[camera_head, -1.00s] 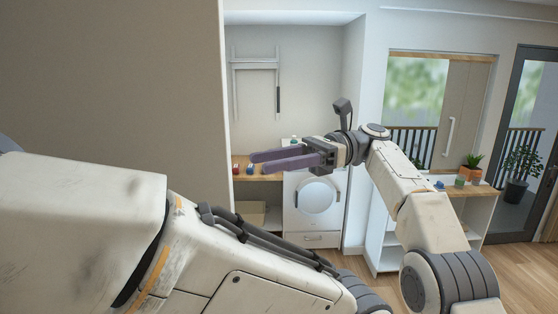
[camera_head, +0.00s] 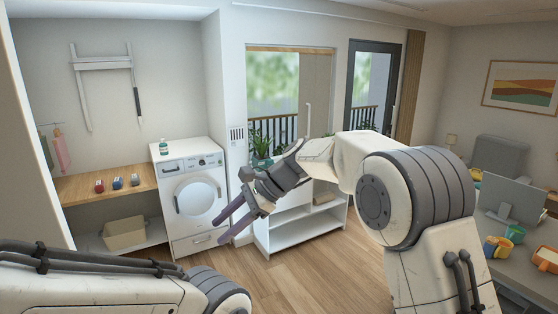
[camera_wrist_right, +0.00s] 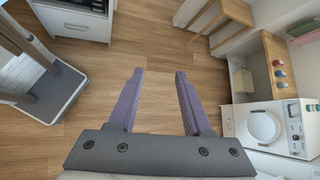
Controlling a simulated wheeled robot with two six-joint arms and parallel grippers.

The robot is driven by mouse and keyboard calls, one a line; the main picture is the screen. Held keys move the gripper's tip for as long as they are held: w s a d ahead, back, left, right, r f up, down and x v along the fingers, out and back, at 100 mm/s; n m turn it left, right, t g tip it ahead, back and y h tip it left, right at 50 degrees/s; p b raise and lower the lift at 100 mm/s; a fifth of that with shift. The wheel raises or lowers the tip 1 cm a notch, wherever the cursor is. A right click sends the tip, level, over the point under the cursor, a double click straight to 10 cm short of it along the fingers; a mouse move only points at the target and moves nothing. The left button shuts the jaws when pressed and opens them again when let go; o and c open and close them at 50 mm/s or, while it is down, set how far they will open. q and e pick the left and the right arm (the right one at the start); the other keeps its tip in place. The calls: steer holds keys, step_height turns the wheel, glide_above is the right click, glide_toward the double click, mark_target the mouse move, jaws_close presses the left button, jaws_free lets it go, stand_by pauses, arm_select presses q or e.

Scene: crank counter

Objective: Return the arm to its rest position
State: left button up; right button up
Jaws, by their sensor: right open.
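My right gripper (camera_head: 233,228) is open and empty, with purple fingers pointing down and to the left in the head view. It hangs in the air in front of a white shelf unit. In the right wrist view its two fingers (camera_wrist_right: 159,75) are apart with only wooden floor between them. My right arm reaches in from the right side of the head view. Part of my left arm shows at the lower left, but the left gripper is out of view.
A washing machine (camera_head: 190,194) stands beside a wooden counter (camera_head: 80,187) with several small coloured items. A white shelf unit (camera_head: 285,239) stands behind the gripper. A desk with a monitor (camera_head: 514,200) is at the right. The wooden floor (camera_head: 300,281) in the middle is clear.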

steer(key=s+d+f+n+t+h, duration=0.1)
steer(key=s+d+f+n+h, duration=0.15)
steer(key=d+f, duration=0.4)
steer(key=s+d+f+n+t+h, duration=0.1)
steer(key=s+d+f+h, duration=0.15)
steer(key=d, duration=0.65)
steer(key=s+d+f+n+t+h, duration=0.1)
steer(key=s+d+f+n+h, duration=0.1)
steer(key=s+d+f+n, duration=0.35)
steer(key=s+d+f+n+t+h, duration=0.1)
steer(key=s+d+f+n+h, duration=0.15)
steer(key=s+d, duration=0.5)
steer(key=s+a+f+n+g+b, duration=0.2)
steer(key=s+a+f+n+b, duration=0.5)
steer(key=b, duration=1.2)
steer(key=s+a+f+y, duration=0.1)
steer(key=s+a+f, duration=0.3)
steer(key=s+f, duration=0.1)
steer(key=shift+s+a+f+g, duration=0.25)
steer(key=shift+a+f+g, duration=0.15)
steer(key=shift+f, duration=0.1)
steer(key=shift+d, duration=0.1)
